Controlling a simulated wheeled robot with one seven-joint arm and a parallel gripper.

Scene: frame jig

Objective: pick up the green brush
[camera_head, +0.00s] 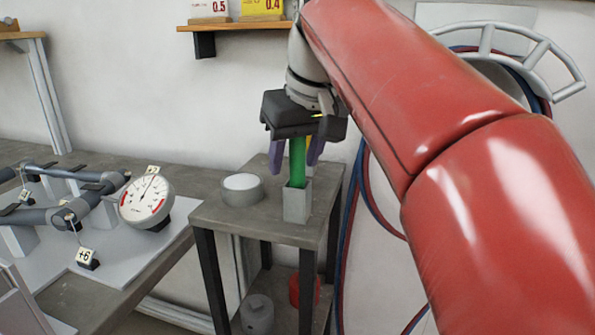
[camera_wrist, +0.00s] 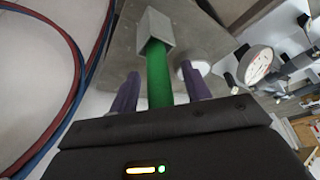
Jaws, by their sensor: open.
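The green brush (camera_head: 297,162) stands upright in a small grey square holder (camera_head: 297,203) on the small side table. Only its green handle shows; its lower end is hidden inside the holder. My gripper (camera_head: 293,157) points down above the holder, with its purple fingers apart on either side of the handle. In the wrist view the green brush (camera_wrist: 159,77) runs between the two fingers of my gripper (camera_wrist: 160,90), with a gap visible on both sides. The holder (camera_wrist: 155,32) also shows there beyond the fingertips.
A bench with a pipe frame and a dial gauge (camera_head: 146,200) is at the left. Hoses hang on the wall at the right. A red item and a grey item sit on the lower shelf.

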